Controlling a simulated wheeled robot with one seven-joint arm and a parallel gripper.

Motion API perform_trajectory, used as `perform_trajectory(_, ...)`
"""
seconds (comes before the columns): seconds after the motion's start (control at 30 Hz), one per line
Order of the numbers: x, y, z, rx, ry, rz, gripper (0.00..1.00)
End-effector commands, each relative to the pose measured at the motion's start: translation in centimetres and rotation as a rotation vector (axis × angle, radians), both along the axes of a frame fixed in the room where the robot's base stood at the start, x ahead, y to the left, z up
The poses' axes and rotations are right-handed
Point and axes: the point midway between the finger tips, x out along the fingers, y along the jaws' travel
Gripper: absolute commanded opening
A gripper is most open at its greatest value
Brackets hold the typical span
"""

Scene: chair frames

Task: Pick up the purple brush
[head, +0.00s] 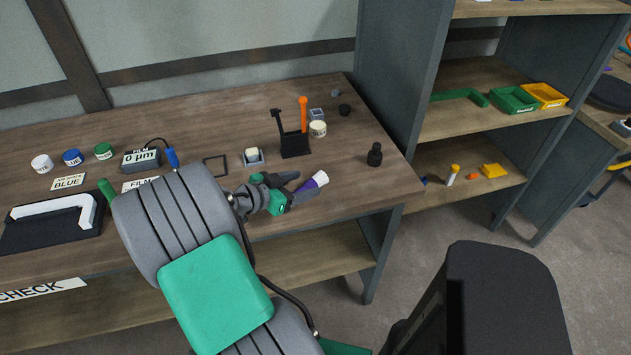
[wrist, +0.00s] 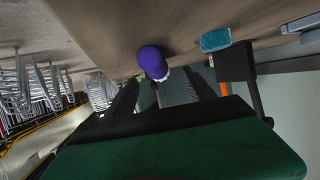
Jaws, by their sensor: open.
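The purple brush (head: 310,184) is on the wooden table, near its front edge in the head view. It has a purple part and a white end. My gripper (head: 302,187) is open beside the brush, its fingers pointing toward it. In the wrist view the rounded purple part of the brush (wrist: 152,61) shows just beyond and between the open fingers, with its white part partly hidden. I cannot tell whether the fingers touch it.
A black holder (head: 295,146) with an orange-handled tool (head: 303,112) stands behind the brush. A cream-lidded jar (head: 317,129) is next to it. A small black bottle (head: 375,154) stands to the right. The table (head: 345,178) between brush and bottle is clear. A shelf unit rises beyond the right end.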

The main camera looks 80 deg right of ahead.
Motion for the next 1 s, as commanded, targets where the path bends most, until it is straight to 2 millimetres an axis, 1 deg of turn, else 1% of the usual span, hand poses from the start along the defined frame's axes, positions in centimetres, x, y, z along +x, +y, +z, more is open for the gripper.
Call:
perform_trajectory(0.03,-0.9,-0.6,0.0,0.001,0.002,-0.006,0.63)
perform_trajectory(0.07,-1.3,-1.0,-0.3,0.003,0.002,-0.006,0.63)
perform_trajectory(0.2,-2.1,-2.5,-1.2,0.003,0.001,-0.002,0.63)
perform_trajectory(0.43,-2.1,-2.7,-1.4,0.002,0.0,0.002,0.63)
perform_trajectory(1.0,-2.1,-2.6,-1.3,0.002,0.0,0.002,0.16)
